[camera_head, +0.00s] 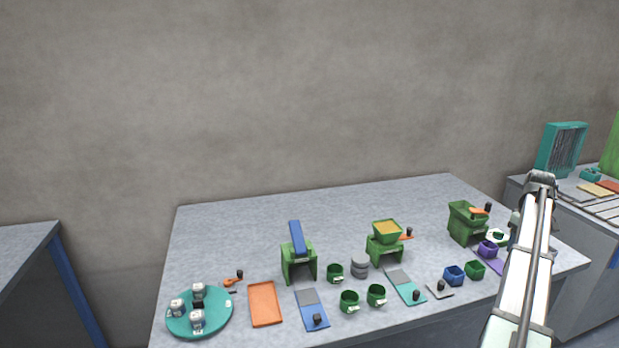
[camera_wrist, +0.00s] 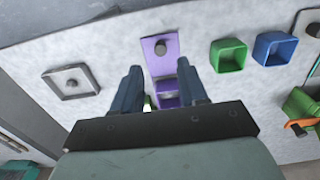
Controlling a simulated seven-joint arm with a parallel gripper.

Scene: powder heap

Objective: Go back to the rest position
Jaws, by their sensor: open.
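My gripper (camera_wrist: 158,67) is open in the wrist view, its two dark blue fingers apart with nothing held between them. A purple plate with a dark knob (camera_wrist: 152,59) and a purple cup (camera_wrist: 168,101) show between and beyond the fingers. My arm crosses the right side of the head view. The gripper itself is mostly hidden there, near the right end of the table. The purple cup also shows in the head view (camera_head: 487,250).
The grey table (camera_head: 235,215) holds green stands, one with a powder-filled hopper (camera_head: 386,229), several green cups, a blue cup (camera_head: 454,275), an orange tray (camera_head: 265,305) and a teal turntable (camera_head: 215,325) with white jars. The table's back strip is clear.

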